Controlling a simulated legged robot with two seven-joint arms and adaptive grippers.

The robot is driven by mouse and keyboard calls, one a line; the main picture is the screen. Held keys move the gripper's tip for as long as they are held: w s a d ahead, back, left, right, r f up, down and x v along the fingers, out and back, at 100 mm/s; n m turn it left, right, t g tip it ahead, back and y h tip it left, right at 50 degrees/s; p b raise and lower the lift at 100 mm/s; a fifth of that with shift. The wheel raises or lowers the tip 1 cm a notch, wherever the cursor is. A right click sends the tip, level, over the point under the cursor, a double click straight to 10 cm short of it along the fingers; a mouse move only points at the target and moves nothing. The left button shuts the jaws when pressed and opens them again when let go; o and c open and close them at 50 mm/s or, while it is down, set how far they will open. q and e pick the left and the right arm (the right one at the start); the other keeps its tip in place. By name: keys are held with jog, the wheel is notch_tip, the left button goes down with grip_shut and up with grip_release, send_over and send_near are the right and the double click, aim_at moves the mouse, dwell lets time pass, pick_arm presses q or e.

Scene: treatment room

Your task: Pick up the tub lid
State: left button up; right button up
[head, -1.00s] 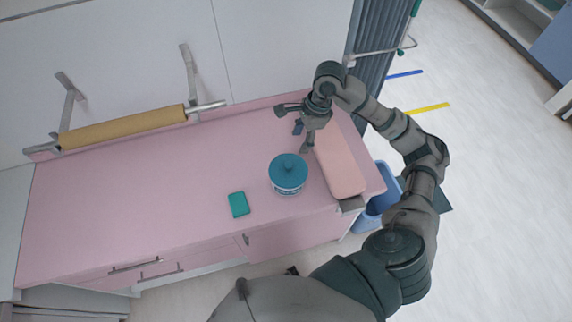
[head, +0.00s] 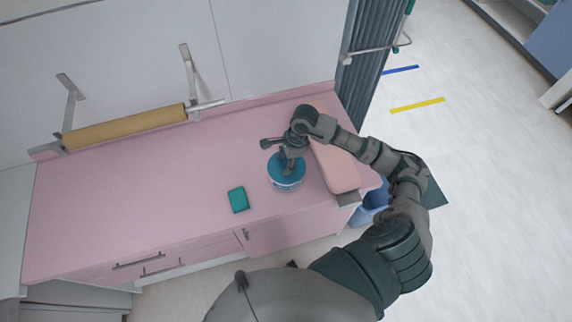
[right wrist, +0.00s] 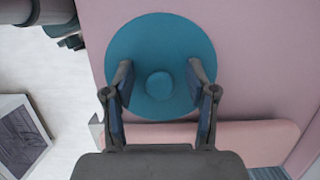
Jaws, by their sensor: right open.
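The tub lid (right wrist: 160,40) is a round teal disc with a small raised knob (right wrist: 159,86) in its middle. It sits on the tub (head: 286,184), which stands on the pink counter, and in the head view my gripper partly covers the lid (head: 273,166). My right gripper (right wrist: 160,72) is open over the lid, with one finger on each side of the knob and a gap on both sides. In the head view my right gripper (head: 287,171) points down at the lid. I cannot tell whether the fingertips touch the lid. My left gripper is not in view.
A teal box (head: 238,200) lies left of the tub on the pink counter (head: 140,190). A pink pad (head: 336,168) lies close on the right. A yellow roll (head: 125,127) is at the back wall. A blue bin (head: 372,205) stands beside the counter. The counter's left part is clear.

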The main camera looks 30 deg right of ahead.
jog(key=shift+c, duration=0.5)
jog(key=c, duration=0.4)
jog(key=shift+d, duration=0.3)
grip_shut()
jog(key=shift+s+d+f, duration=0.1)
jog(key=shift+f, duration=0.05)
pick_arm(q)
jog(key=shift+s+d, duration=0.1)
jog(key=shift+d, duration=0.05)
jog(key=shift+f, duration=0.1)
